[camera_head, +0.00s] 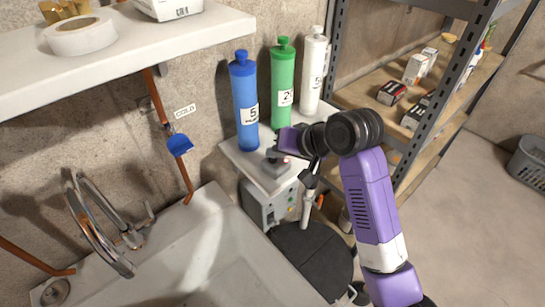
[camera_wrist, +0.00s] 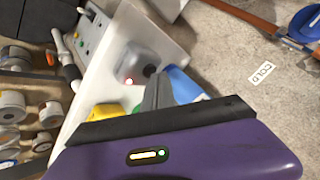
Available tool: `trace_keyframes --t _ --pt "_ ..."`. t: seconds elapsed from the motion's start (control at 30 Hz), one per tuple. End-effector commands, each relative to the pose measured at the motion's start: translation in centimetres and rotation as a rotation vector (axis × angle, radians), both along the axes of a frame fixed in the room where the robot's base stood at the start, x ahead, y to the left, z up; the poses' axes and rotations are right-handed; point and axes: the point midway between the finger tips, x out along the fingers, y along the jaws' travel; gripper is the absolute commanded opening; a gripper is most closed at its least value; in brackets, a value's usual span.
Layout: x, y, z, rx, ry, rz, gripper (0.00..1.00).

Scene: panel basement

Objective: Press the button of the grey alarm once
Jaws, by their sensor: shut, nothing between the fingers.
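The grey alarm (camera_head: 278,168) sits on the white top of a small cabinet, below the coloured cylinders.
Blue (camera_head: 246,105), green (camera_head: 283,85) and white (camera_head: 313,70) cylinders stand close behind the alarm. A metal shelf rack (camera_head: 415,140) is at the right, a sink (camera_head: 200,250) at the left. A white wall shelf (camera_head: 150,45) hangs at upper left.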

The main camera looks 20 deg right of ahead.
Motion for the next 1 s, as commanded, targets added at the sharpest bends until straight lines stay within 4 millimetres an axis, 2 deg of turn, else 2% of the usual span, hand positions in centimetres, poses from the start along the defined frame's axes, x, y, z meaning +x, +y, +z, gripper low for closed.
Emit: trace_keyframes --t 0.37,0.8,1.0 --pt "0.0 0.1 -0.2 0.000 0.003 0.001 0.00" --pt "-0.1 0.1 1.5 0.001 0.003 0.002 0.00" --pt "0.0 0.1 1.5 0.000 0.002 0.001 0.00"
